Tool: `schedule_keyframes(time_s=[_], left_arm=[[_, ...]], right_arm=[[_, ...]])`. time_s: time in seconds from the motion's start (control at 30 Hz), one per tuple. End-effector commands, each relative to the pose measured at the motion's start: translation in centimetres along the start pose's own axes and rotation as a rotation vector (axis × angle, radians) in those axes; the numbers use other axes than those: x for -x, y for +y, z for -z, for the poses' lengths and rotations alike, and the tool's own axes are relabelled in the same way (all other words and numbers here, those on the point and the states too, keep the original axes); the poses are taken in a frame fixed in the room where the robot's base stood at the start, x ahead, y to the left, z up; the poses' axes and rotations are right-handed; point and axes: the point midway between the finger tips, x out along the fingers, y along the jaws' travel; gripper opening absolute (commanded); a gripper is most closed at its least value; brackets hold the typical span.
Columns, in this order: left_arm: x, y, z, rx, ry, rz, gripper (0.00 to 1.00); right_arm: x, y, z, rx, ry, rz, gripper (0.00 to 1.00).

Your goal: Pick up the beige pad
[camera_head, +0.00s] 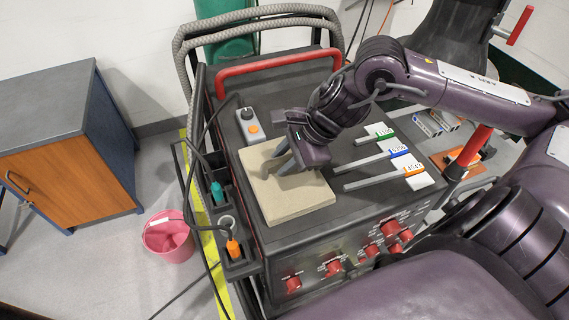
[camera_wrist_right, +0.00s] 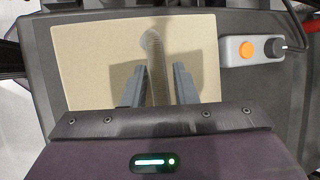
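The beige pad (camera_head: 298,198) is a square, flat slab lying on top of the dark cart. My right gripper (camera_head: 279,158) is over the pad, pointing down at it. In the right wrist view the pad (camera_wrist_right: 90,60) fills much of the picture beyond the fingers. The two fingers of my right gripper (camera_wrist_right: 157,82) are apart, with a narrow ribbed strip (camera_wrist_right: 154,55) running between them and gaps on both sides. Whether the fingertips touch the pad cannot be told. My left gripper is not in view.
A grey box with an orange button (camera_head: 251,127) stands behind the pad. Several flat bars with coloured labels (camera_head: 385,175) lie to its right. A red handle rail (camera_head: 280,65) crosses the cart's back. A pink bucket (camera_head: 168,238) and cabinet (camera_head: 70,160) stand left.

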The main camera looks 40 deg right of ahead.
Motion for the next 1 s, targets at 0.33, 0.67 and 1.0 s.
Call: schedule_keyframes(time_s=[0.33,0.67,1.0], left_arm=[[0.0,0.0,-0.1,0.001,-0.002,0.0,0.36],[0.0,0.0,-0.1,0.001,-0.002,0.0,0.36],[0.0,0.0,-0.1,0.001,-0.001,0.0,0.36]], right_arm=[[0.0,0.0,0.0,0.0,0.0,0.0,0.0],[0.1,-0.1,0.0,0.0,-0.001,0.001,0.0],[1.6,-0.7,-0.9,0.003,-0.003,0.006,0.0]])
